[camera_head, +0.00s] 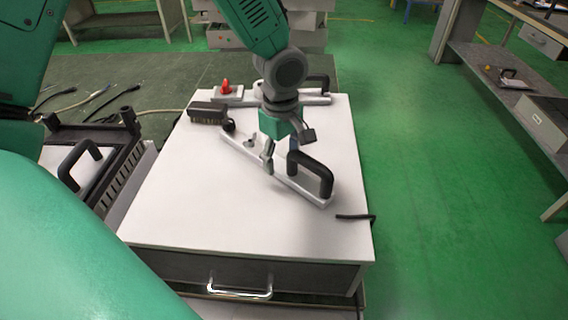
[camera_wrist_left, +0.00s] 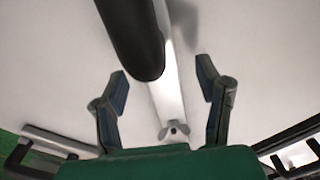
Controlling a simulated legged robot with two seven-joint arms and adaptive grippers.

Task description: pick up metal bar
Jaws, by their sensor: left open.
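The metal bar (camera_head: 248,148) is a long silver strip with a black arched handle (camera_head: 311,174) at its near right end and small wing nuts. It lies diagonally on the white cabinet top (camera_head: 200,205). My left gripper (camera_head: 287,146) is open above the bar, between the handle and the far left end. In the left wrist view the bar (camera_wrist_left: 166,95) runs between the two spread fingers (camera_wrist_left: 162,92), apart from both. The black handle (camera_wrist_left: 135,35) shows at the top and a wing nut (camera_wrist_left: 174,131) near the palm. My right gripper is not in view.
A black brush (camera_head: 207,113), a red-knobbed piece (camera_head: 226,88) and another handled bar (camera_head: 316,99) lie at the back of the cabinet top. A short black rod (camera_head: 355,217) lies at the right edge. A dark frame (camera_head: 125,150) stands left. The top's front is clear.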

